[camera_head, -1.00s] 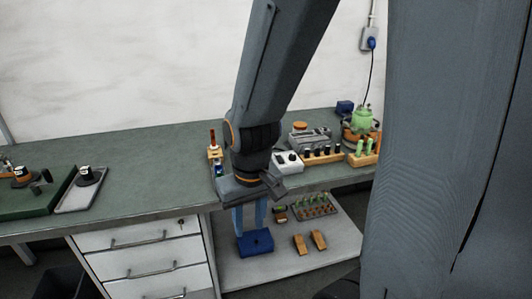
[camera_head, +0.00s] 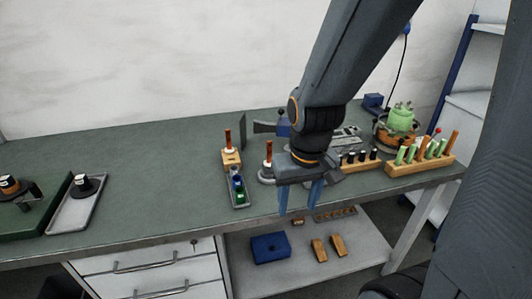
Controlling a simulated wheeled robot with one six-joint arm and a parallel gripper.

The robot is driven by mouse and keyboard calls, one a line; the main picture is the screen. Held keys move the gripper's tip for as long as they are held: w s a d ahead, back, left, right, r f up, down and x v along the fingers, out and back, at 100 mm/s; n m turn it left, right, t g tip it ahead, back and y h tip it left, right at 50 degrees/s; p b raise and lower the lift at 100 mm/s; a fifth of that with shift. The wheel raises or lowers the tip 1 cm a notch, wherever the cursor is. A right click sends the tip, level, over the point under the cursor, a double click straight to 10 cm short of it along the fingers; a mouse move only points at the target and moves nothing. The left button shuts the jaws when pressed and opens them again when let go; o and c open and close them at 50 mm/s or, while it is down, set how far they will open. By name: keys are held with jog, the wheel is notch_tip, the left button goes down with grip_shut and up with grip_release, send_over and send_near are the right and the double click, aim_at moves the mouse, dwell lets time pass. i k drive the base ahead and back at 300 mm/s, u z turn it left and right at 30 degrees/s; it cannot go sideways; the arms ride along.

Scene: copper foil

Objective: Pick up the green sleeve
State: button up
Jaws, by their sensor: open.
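A small green piece, which looks like the green sleeve (camera_head: 240,197), is at the front end of a narrow grey tray (camera_head: 242,206) near the bench's front edge. A blue piece (camera_head: 237,183) is just behind it in the same tray. My gripper (camera_head: 298,211) points down with two blue fingers spread apart and nothing seen between them. It is to the right of the tray, in front of the bench edge in the picture. Its height relative to the bench top is hard to judge.
A wooden block with an orange-handled tool (camera_head: 231,158) stands behind the tray. Another orange-handled tool (camera_head: 268,162) stands between tray and arm. A rack of green and orange handles (camera_head: 420,163) is at the right.

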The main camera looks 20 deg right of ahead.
aim_at(240, 196)
jog(key=k, duration=1.3)
jog(key=z, duration=0.75)
jog(key=i, duration=1.2)
jog(key=u, duration=0.45)
jog(key=i, duration=0.6)
jog(key=u, duration=0.55)
